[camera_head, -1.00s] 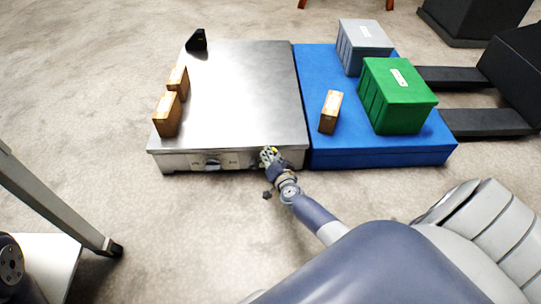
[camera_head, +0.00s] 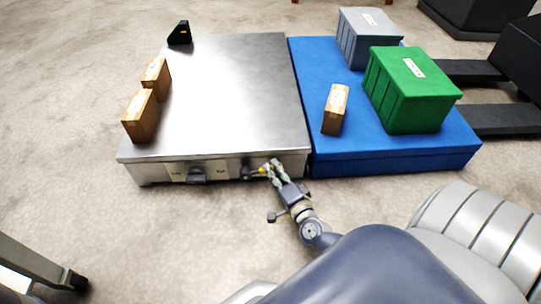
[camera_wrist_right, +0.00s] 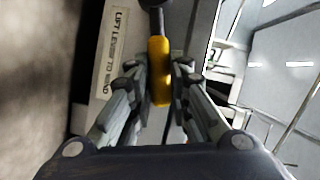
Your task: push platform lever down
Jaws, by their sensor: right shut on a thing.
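The steel platform (camera_head: 225,95) stands on the floor with a control panel on its front side. Its lever (camera_head: 254,173) sticks out at the right part of that front side. In the right wrist view the lever has a yellow grip (camera_wrist_right: 159,72) on a dark stem, beside a label reading "LIFT LEVER TO BEND". My right gripper (camera_head: 269,170) is at the lever, and its fingers (camera_wrist_right: 158,98) are shut around the yellow grip from both sides.
Two small cartons (camera_head: 141,115) and a black wedge-shaped object (camera_head: 180,33) sit on the steel platform. The blue platform (camera_head: 400,152) adjoins it on the right, carrying a carton (camera_head: 335,109), a green crate (camera_head: 412,90) and a grey crate (camera_head: 369,38). Carpet in front is clear.

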